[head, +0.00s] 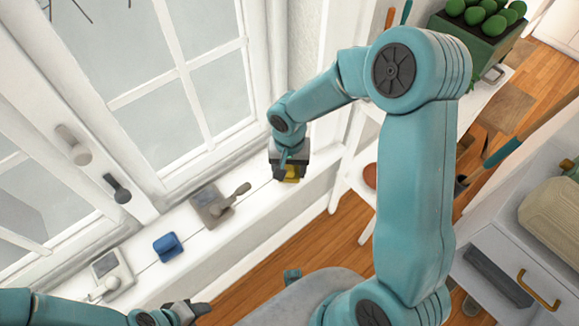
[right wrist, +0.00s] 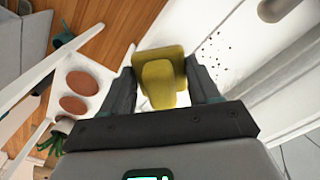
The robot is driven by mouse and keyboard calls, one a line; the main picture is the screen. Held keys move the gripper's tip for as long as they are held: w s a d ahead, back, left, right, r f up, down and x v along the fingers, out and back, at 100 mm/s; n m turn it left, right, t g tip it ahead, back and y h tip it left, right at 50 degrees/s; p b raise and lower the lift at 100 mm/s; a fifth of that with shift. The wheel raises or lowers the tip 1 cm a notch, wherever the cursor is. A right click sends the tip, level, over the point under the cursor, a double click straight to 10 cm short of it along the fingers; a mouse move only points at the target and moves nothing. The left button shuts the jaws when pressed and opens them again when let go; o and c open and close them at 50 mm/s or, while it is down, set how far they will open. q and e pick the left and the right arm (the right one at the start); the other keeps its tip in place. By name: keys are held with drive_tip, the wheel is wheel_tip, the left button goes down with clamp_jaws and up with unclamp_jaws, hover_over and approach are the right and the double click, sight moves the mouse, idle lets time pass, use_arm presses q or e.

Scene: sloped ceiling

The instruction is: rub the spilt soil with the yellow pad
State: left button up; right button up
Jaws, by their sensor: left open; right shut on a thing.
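The yellow pad (head: 291,174) is held in my right gripper (head: 289,172) over the far part of the white window sill. In the right wrist view the pad (right wrist: 161,72) sits between both fingers of the right gripper (right wrist: 163,88). The spilt soil (right wrist: 215,48) shows there as dark specks on the white surface, to the right of the pad. I cannot tell whether the pad touches the sill. In the head view I cannot make out the soil. My left gripper (head: 188,309) is open and empty at the bottom, in front of the sill.
The sill (head: 205,243) also carries a grey block with a handle (head: 217,205), a blue object (head: 166,247) and a pale device (head: 110,272). The window (head: 150,70) rises behind. A white shelf (head: 350,165) stands right of my right gripper; terracotta discs (right wrist: 80,82) show on it.

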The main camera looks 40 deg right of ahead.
drive_tip(key=shift+f+b, duration=1.05)
drive_tip(key=shift+w+r, duration=0.1)
